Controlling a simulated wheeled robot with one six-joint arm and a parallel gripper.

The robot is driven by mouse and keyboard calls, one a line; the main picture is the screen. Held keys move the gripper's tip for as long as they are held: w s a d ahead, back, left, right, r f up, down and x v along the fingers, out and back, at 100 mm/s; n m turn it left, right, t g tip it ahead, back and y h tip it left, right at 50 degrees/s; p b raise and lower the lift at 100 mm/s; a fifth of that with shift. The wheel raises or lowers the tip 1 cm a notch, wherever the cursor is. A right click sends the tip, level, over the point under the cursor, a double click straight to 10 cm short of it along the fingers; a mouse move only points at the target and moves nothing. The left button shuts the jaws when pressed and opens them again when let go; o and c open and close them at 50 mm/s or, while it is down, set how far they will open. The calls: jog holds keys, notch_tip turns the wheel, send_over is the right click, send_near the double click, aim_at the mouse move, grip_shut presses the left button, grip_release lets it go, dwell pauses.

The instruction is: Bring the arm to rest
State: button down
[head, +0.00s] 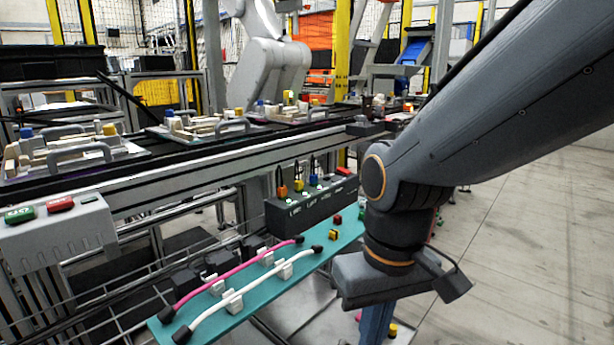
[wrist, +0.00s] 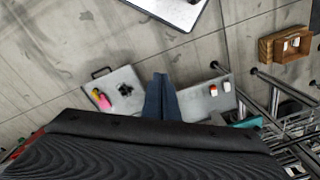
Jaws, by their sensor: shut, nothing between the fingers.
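My arm comes in from the upper right of the head view and bends down at a dark joint. My gripper (head: 376,322) hangs at the lower middle right, its blue fingers cut off by the bottom edge. In the wrist view, the fingers of my gripper (wrist: 160,82) lie together with nothing between them. They are in the air above a grey plate (wrist: 127,76) with a handle. What lies directly under the fingers is partly hidden by them.
A teal board (head: 225,318) with a pink and a white cable is left of my gripper. A dark box (head: 310,207) with coloured plugs stands behind it. A conveyor (head: 150,165) carries several fixtures. Grey floor (head: 530,240) at the right is clear. A wooden box (wrist: 284,46) shows in the wrist view.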

jog(key=d+r+m+p, duration=0.1)
jog(key=d+r+p, duration=0.4)
jog(key=p, duration=0.5)
jog(key=s+d+r+m+p, duration=0.1)
jog(key=d+r+m+p, duration=0.1)
jog(key=d+r+p, duration=0.3)
notch_tip(320, 180, up, 4)
jog(key=p, duration=0.6)
jog(key=shift+s+h+p, duration=0.2)
jog(key=shift+h+p, duration=0.1)
jog(key=shift+d+f, duration=0.1)
jog(key=shift+f, duration=0.05)
